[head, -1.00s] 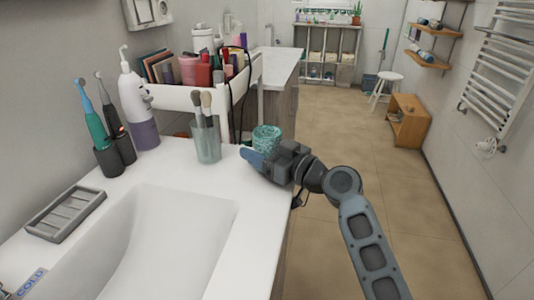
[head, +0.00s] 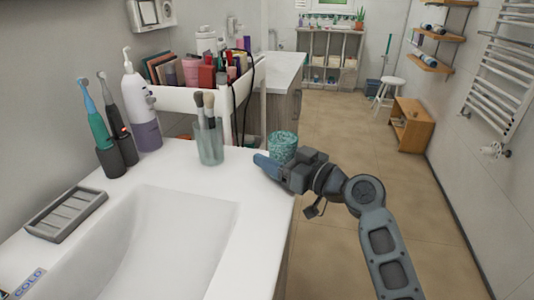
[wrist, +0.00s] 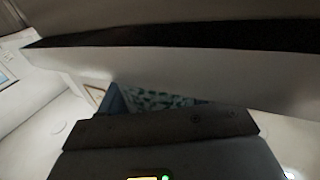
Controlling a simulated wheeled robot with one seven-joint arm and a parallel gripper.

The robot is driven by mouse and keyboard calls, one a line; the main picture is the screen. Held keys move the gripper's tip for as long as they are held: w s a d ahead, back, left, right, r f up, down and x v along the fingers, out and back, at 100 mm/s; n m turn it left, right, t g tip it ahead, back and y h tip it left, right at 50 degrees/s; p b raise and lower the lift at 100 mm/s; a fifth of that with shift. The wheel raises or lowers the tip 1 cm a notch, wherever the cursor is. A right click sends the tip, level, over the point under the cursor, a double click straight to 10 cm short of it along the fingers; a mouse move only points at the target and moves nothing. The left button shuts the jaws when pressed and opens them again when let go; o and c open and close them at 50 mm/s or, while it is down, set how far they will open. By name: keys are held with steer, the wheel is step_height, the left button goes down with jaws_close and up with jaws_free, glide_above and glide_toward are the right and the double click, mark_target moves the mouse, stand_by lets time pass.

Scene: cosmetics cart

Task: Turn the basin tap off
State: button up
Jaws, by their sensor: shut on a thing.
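The tap itself is not clearly in view. A blue and white COLD label (head: 22,284) shows at the lower left edge of the head view, beside the white basin (head: 165,245). My gripper (head: 266,163) is at the far right corner of the counter, with its blue fingertips pointing left. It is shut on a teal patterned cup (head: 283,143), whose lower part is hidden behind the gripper. In the wrist view, part of the teal pattern (wrist: 160,99) shows beside a blue finger; a pale bar with a dark band, which I cannot identify, covers much above it.
A glass with brushes (head: 209,147) stands on the counter left of my gripper. A soap bottle (head: 142,115), toothbrushes in dark holders (head: 112,160) and a grey soap dish (head: 67,214) line the left side. A loaded white cart (head: 190,100) stands behind.

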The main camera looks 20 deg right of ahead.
steer(key=b+v, duration=0.2)
steer(key=v, duration=1.2)
steer(key=shift+s, duration=0.2)
